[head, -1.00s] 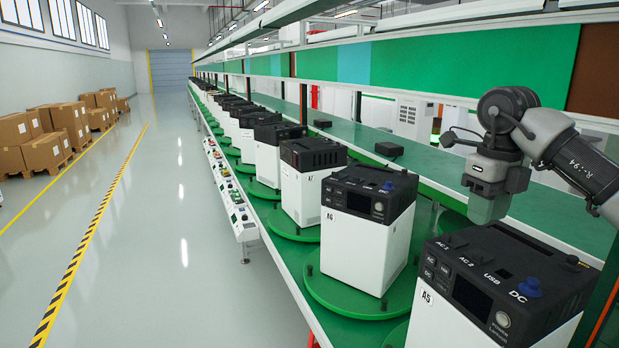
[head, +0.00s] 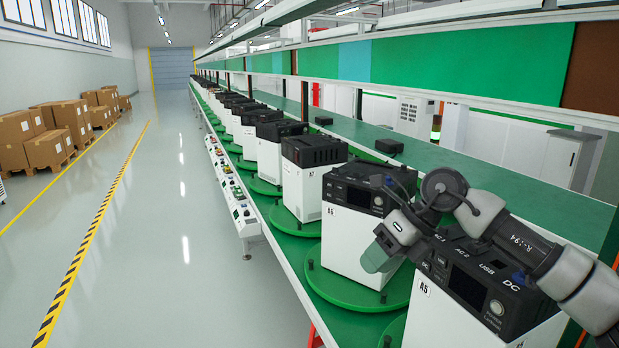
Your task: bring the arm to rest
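My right arm comes in from the lower right and reaches left across the nearest black-and-white unit (head: 487,291). My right gripper (head: 380,256) hangs at its end, in front of the second unit (head: 347,237), labelled A6. I cannot make out its fingertips or whether they are apart, and I cannot tell if it touches a unit. The nearest unit's top is partly hidden behind the arm. My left gripper is not in view.
Units stand on round green turntables (head: 322,277) in a long row on the green line. A shelf (head: 470,174) runs behind them with small black boxes (head: 389,146). Cardboard boxes (head: 50,150) stand at the far left. The grey floor (head: 170,240) is open.

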